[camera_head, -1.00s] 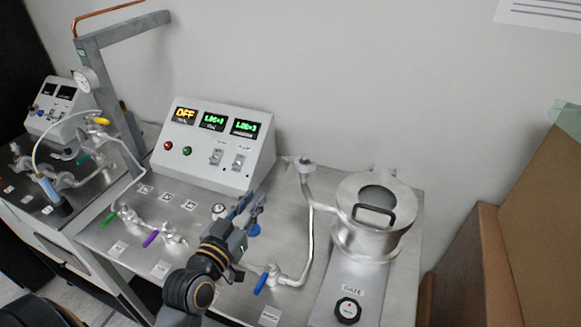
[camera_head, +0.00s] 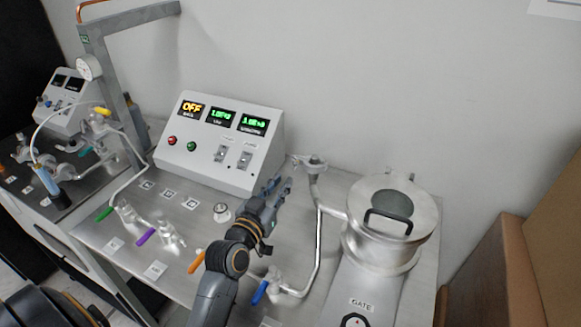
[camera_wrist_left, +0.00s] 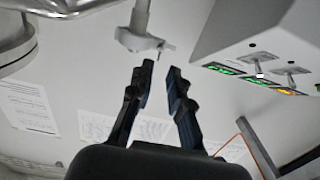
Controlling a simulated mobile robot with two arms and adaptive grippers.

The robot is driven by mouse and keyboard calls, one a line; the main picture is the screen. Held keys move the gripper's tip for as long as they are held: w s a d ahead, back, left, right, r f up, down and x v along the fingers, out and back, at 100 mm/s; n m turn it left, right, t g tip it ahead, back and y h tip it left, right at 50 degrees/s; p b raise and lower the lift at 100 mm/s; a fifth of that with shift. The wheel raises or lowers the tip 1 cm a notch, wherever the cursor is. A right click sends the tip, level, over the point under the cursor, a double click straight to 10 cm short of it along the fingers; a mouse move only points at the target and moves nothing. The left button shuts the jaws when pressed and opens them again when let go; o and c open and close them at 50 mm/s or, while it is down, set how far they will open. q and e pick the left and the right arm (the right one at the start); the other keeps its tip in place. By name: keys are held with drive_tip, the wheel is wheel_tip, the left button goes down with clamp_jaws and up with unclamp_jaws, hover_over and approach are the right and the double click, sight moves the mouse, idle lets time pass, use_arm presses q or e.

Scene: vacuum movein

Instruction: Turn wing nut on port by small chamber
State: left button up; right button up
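The small chamber (camera_head: 382,228) is a silver cylinder with a black lid handle at the right of the table. A port with a wing-nut clamp (camera_head: 311,163) tops the upright pipe just left of it. In the left wrist view the clamp (camera_wrist_left: 140,40) hangs just beyond the fingertips, with a gap. My left gripper (camera_head: 280,186) is left of the port and slightly below it in the head view; in the wrist view its fingers (camera_wrist_left: 160,68) are apart with nothing between them. The right gripper is not in view.
A control box (camera_head: 220,143) with lit displays stands behind my left arm. Blue (camera_head: 259,293), orange (camera_head: 196,262), purple (camera_head: 146,236) and green (camera_head: 104,213) valve handles line the table. A cardboard box (camera_head: 490,275) stands at the right.

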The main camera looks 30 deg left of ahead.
sight(295, 165)
use_arm(q)
drive_tip(key=w, duration=0.6)
drive_tip(key=shift+a+p, duration=0.2)
drive_tip(key=shift+p, duration=0.2)
drive_tip(key=shift+w, duration=0.1)
drive_tip(key=shift+c, duration=0.4)
clamp_jaws()
